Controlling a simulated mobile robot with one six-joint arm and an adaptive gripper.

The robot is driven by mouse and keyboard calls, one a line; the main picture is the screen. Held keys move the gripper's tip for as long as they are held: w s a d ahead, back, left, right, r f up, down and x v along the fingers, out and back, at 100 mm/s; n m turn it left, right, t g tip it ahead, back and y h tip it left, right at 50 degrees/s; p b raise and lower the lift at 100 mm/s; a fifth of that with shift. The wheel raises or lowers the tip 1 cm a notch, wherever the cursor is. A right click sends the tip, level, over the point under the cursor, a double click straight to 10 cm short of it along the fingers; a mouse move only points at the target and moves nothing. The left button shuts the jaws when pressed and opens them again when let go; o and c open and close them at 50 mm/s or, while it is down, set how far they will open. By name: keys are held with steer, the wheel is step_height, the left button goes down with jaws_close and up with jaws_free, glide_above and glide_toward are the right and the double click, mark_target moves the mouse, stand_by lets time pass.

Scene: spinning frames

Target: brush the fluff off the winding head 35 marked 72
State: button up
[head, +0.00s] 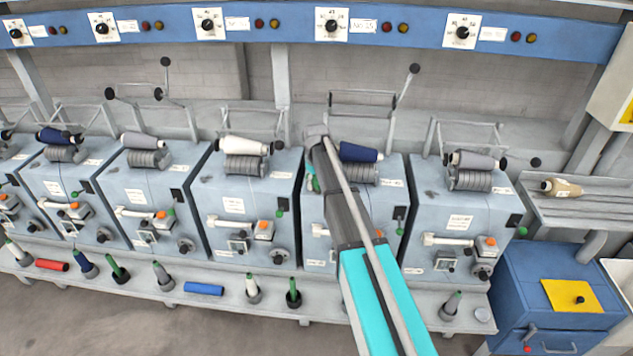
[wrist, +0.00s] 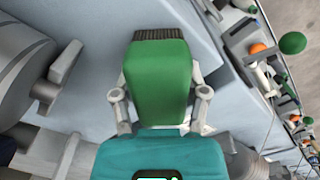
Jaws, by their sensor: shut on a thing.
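In the wrist view my gripper (wrist: 160,104) is shut on a green brush (wrist: 160,80) with its fingers on both sides of the handle. The brush's dark bristles (wrist: 160,33) point away from me, over a pale blue-grey winding head surface (wrist: 95,80). In the head view my arm reaches across the winding head (head: 390,205) with the dark blue cone (head: 360,152) and covers its left part. The gripper is mostly hidden there. The number 72 cannot be read on any head. No fluff shows clearly near the bristles, and I cannot tell whether they touch the surface.
Similar winding heads stand on both sides, including one with a white cone (head: 243,145) and one with a grey cone (head: 473,160). Guide rods rise behind them. Several bobbins stand on the front ledge (head: 225,300). A blue cabinet (head: 550,275) stands at the right.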

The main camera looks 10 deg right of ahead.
steer(key=shift+s+a, duration=0.2)
steer(key=shift+s, duration=0.4)
steer(key=shift+s+a, duration=0.2)
steer(key=shift+s, duration=0.4)
steer(key=shift+a, duration=0.25)
steer(key=shift+w, duration=0.2)
steer(key=shift+w+d, duration=0.3)
steer(key=shift+w, duration=0.5)
steer(key=shift+w+d, duration=0.25)
steer(key=shift+w, duration=0.55)
steer(key=shift+w, duration=0.1)
steer(key=shift+w+d, duration=0.3)
steer(key=shift+w, duration=0.45)
steer(key=shift+w+d, duration=0.25)
steer(key=shift+w, duration=0.5)
steer(key=shift+s, duration=0.1)
